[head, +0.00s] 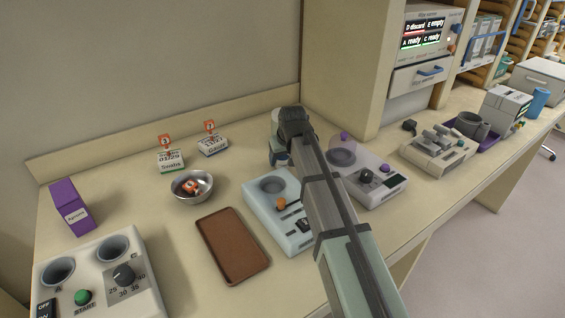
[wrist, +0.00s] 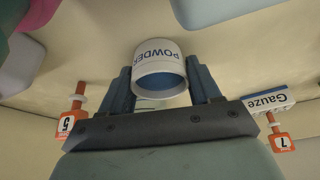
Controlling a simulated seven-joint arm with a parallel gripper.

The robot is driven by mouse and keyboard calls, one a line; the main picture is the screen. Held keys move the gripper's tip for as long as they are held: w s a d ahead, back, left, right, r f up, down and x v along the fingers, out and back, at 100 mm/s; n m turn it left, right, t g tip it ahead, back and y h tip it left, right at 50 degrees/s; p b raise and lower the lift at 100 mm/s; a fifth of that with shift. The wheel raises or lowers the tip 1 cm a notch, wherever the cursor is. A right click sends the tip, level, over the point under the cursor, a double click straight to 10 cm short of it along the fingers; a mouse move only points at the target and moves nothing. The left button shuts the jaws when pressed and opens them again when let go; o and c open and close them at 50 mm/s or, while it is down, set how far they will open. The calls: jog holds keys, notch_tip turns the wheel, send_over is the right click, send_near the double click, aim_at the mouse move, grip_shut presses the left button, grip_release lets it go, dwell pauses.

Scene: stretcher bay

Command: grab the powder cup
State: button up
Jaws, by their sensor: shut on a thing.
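The powder cup (wrist: 160,66) is a white cup with a blue inside and the word POWDER on its side. In the wrist view it sits between the two blue fingers of my gripper (wrist: 163,84), which are shut on it. In the head view my gripper (head: 281,150) is at the back of the counter, right of the Gauze box, and my arm covers part of it. A pale part of the cup (head: 276,116) shows just left of my wrist there. I cannot tell whether the cup touches the counter.
Near my gripper stand the Gauze box (head: 213,145), the Swabs box (head: 171,161) and a metal bowl (head: 192,196). A pale blue device (head: 258,212) and a grey-white device (head: 385,196) flank my arm. A brown tray (head: 232,244) lies empty in front.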

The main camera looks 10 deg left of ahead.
jog(key=shift+c, duration=0.9)
